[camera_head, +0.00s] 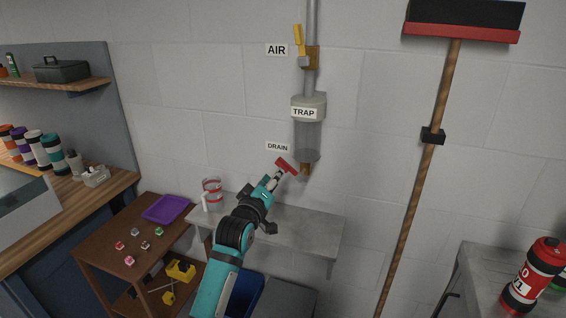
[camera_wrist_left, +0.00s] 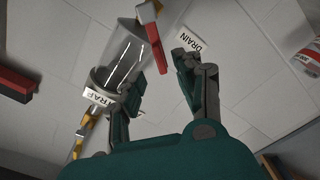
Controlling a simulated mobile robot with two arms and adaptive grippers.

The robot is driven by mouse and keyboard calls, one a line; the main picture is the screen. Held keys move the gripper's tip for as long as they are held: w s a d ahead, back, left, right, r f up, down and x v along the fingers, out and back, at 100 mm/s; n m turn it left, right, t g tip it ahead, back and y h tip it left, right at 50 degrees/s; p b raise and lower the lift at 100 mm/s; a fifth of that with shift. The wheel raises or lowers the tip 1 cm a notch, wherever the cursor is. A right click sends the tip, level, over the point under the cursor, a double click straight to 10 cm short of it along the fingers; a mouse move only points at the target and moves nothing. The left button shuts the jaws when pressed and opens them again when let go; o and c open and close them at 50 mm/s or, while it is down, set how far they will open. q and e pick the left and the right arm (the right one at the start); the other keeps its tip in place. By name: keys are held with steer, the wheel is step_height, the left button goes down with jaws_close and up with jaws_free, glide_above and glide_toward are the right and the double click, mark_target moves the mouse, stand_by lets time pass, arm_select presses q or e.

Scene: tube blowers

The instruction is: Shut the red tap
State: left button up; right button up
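The red tap handle (camera_head: 286,165) is on the brass drain valve (camera_head: 307,169) under the clear trap bowl (camera_head: 308,140), beside the DRAIN label. It sticks out to the left of the pipe and slants in the head view. My left gripper (camera_head: 274,181) is right at the handle, reaching up from below left. In the left wrist view the two fingers (camera_wrist_left: 164,70) stand apart, with the red handle (camera_wrist_left: 154,52) showing between them, nearer the left finger. Whether a finger touches it I cannot tell. My right gripper is not in view.
A yellow lever (camera_head: 298,40) is on the AIR valve higher up the pipe. A grey shelf (camera_head: 310,228) with a red-banded can (camera_head: 212,190) is below the trap. A broom (camera_head: 416,195) hangs to the right. The wall around the drain is clear.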

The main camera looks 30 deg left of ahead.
mark_target(282, 164)
arm_select(q)
steer(key=p+x, duration=0.1)
steer(key=x, duration=0.5)
steer(key=shift+r, duration=0.1)
steer(key=shift+w+a, duration=0.15)
steer(key=shift+w, duration=0.55)
steer(key=c, duration=0.7)
jaws_close()
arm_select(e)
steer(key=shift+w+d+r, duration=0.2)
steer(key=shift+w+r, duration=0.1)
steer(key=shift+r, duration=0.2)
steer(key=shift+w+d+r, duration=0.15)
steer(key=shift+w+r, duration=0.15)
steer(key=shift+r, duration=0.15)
